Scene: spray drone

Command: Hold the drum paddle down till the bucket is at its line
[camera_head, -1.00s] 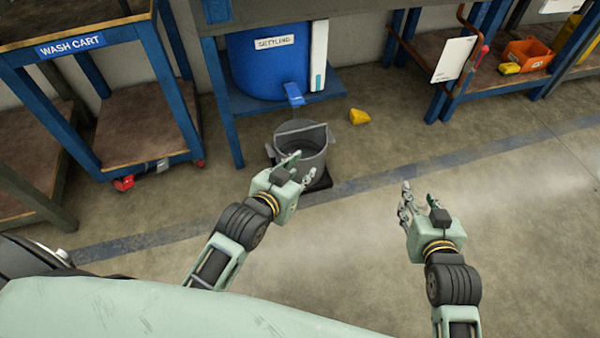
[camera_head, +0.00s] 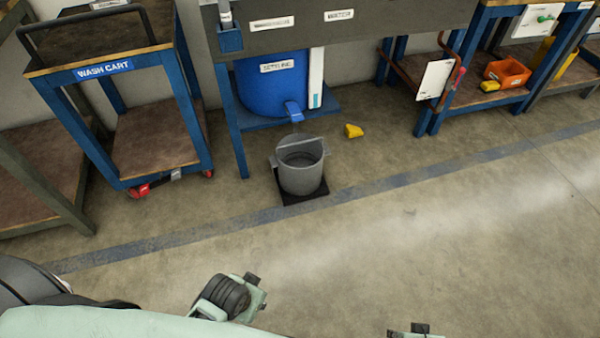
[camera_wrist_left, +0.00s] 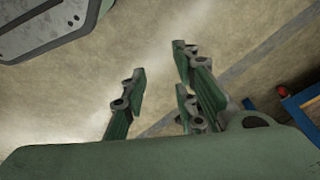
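The blue drum (camera_head: 272,85) labelled settling stands on a low shelf under the bench. Its blue paddle (camera_head: 293,110) sticks out at the drum's lower front, above the bucket. The grey bucket (camera_head: 301,166) stands upright on a dark mat (camera_head: 304,194) on the floor; its line and fill level are too small to tell. My left arm shows at the bottom edge in the head view. My left gripper (camera_wrist_left: 160,95) is in the left wrist view, fingers spread with nothing between them, over bare floor. My right arm barely shows at the bottom edge; its fingers are not visible.
A wash cart (camera_head: 140,120) stands left of the drum bench. A yellow wedge (camera_head: 354,131) lies on the floor right of the bucket. The floor before the bucket is clear.

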